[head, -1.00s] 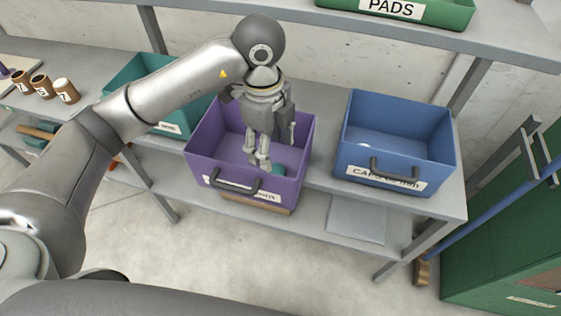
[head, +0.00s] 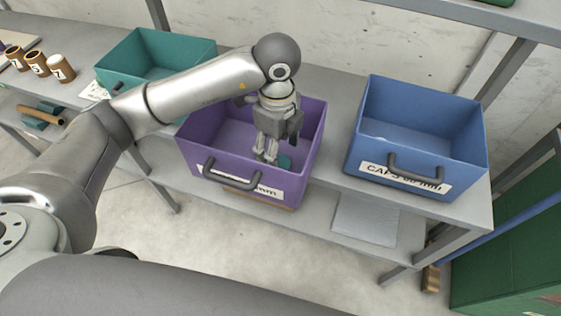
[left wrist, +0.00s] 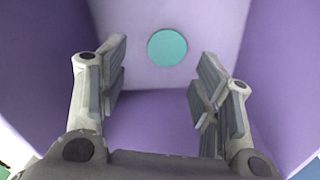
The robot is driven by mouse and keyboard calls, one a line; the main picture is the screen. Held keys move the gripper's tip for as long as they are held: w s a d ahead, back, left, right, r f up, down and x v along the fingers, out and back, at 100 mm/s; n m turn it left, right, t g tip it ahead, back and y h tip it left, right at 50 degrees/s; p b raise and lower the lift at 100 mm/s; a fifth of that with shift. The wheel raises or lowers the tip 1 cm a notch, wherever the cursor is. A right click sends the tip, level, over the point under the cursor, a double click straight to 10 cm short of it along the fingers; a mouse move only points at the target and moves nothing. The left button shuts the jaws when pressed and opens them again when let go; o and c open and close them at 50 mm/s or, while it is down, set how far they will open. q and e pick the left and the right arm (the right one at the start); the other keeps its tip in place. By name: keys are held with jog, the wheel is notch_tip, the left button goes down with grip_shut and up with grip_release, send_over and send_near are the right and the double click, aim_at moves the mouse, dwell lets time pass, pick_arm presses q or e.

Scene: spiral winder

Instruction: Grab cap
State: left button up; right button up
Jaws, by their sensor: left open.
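A round teal cap (head: 284,162) lies in the purple bin (head: 310,150), partly hidden behind my fingers in the head view. In the left wrist view the cap (left wrist: 167,48) is a flat teal disc on the light purple surface, beyond and between my fingertips. My left gripper (head: 265,157) reaches down into the purple bin, pointing downward. Its two fingers (left wrist: 161,75) are spread apart with nothing between them, and the cap looks apart from them. My right gripper is not in view.
A blue bin (head: 472,135) labelled CAPS stands to the right on the same shelf (head: 335,178). A teal bin (head: 205,48) stands behind to the left. Several brown numbered cylinders (head: 36,62) stand at the far left. The purple bin's walls surround my gripper closely.

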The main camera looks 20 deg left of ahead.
aim_at(282, 163)
pick_arm(q)
jog(key=shift+w+d+f+p, duration=0.1)
jog(key=shift+w+f+p, duration=0.1)
jog(key=shift+f, duration=0.8)
jog(key=shift+w+d+f+p, duration=0.1)
jog(key=shift+d+f+p, duration=0.1)
jog(key=shift+f, duration=0.8)
jog(key=shift+w+d+f+p, duration=0.1)
jog(key=shift+f+p, duration=0.1)
jog(key=shift+f, duration=0.8)
jog(key=c, duration=0.6)
